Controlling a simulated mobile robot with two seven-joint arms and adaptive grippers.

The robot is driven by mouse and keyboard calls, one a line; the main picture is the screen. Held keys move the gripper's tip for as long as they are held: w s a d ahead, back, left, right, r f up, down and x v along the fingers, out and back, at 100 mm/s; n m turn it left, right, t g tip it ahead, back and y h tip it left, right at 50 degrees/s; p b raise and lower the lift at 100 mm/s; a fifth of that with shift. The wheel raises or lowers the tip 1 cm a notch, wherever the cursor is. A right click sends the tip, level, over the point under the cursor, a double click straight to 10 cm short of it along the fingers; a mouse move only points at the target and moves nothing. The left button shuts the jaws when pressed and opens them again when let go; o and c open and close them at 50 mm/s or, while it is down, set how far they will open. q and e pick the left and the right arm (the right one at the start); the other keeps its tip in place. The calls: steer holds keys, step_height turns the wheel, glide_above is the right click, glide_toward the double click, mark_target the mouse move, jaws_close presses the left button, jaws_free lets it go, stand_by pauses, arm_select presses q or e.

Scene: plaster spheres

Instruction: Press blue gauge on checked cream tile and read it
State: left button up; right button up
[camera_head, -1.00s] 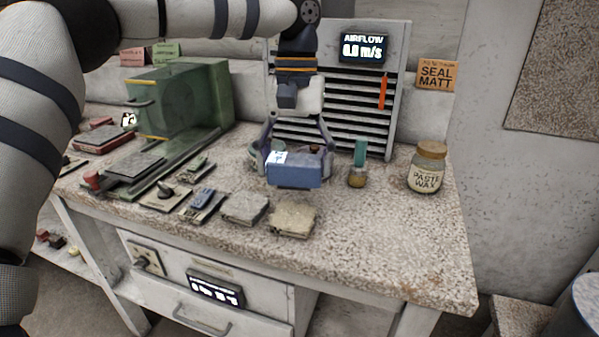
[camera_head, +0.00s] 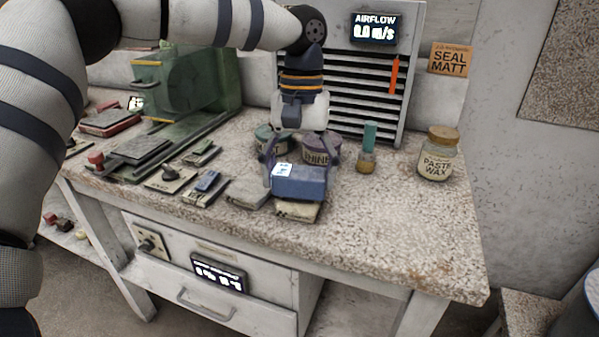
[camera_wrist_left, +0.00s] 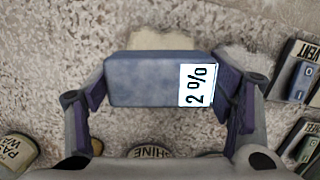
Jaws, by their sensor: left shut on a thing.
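The blue gauge (camera_head: 312,183) is a box with a white display patch. In the left wrist view the gauge (camera_wrist_left: 143,82) reads "2 %". My left gripper (camera_head: 299,172) is shut on its two ends; both fingers also show in the left wrist view (camera_wrist_left: 163,95). A yellowish cream tile (camera_head: 298,211) lies under and just in front of the gauge, partly hidden by it. Its edge shows beyond the gauge in the wrist view (camera_wrist_left: 158,39). I cannot tell whether gauge and tile touch. A greyer cream tile (camera_head: 247,193) lies to the left. My right gripper is not in view.
Behind the gauge stand a green tin (camera_head: 271,142) and a purple tin (camera_head: 320,149). A teal-handled brush (camera_head: 368,145) and a paste wax jar (camera_head: 438,155) stand to the right. Small switch plates (camera_head: 207,188) lie left. The bench's front right is clear.

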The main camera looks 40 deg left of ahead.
arm_select(q)
steer(key=shift+f, duration=0.6)
stand_by(0.9)
step_height(320, 180, up, 3)
steer(key=shift+f+p, duration=0.15)
steer(key=shift+p, duration=0.25)
steer(key=shift+r+p, duration=0.5)
steer(key=shift+r, duration=1.75)
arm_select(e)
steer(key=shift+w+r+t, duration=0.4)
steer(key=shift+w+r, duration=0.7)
